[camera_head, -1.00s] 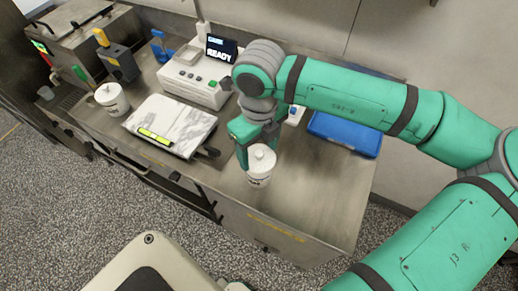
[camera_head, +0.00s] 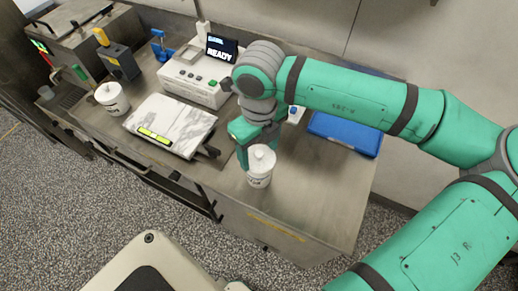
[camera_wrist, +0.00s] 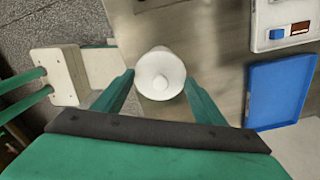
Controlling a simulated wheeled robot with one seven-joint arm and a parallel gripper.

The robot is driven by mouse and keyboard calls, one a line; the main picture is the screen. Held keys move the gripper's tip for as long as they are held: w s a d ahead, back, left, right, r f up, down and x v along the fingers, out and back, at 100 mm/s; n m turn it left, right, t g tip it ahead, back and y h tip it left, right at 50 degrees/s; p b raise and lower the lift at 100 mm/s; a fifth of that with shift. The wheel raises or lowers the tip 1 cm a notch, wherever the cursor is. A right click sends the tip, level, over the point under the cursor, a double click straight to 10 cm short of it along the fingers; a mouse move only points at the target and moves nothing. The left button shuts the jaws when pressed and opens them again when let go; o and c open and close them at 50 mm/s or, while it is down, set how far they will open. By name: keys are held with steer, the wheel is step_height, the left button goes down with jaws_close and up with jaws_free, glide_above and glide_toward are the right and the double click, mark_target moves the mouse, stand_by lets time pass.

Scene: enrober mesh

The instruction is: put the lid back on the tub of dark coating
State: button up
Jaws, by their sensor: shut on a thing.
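A white tub (camera_head: 259,179) with dark lettering stands near the front edge of the steel counter. A round white lid (camera_head: 262,156) with a small knob sits at its top. The lid appears level, but whether it is fully seated is hard to tell. In the wrist view the lid (camera_wrist: 161,73) is centred between my two green fingers. My gripper (camera_head: 254,152) reaches down from above and behind and is shut on the lid at its sides. No dark coating shows; the tub's inside is hidden.
A second white tub (camera_head: 112,98) stands at the left. A marble-topped board (camera_head: 172,124) with a yellow-green strip lies between the tubs. Behind are a white machine (camera_head: 196,80) reading READY and a blue tray (camera_head: 345,134). The counter right of the near tub is clear.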

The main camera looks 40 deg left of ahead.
stand_by(0.4)
steer(key=o, duration=1.4)
steer(key=shift+o, duration=0.2)
steer(key=shift+r, duration=3.5)
jaws_close()
steer(key=shift+f, duration=2.3)
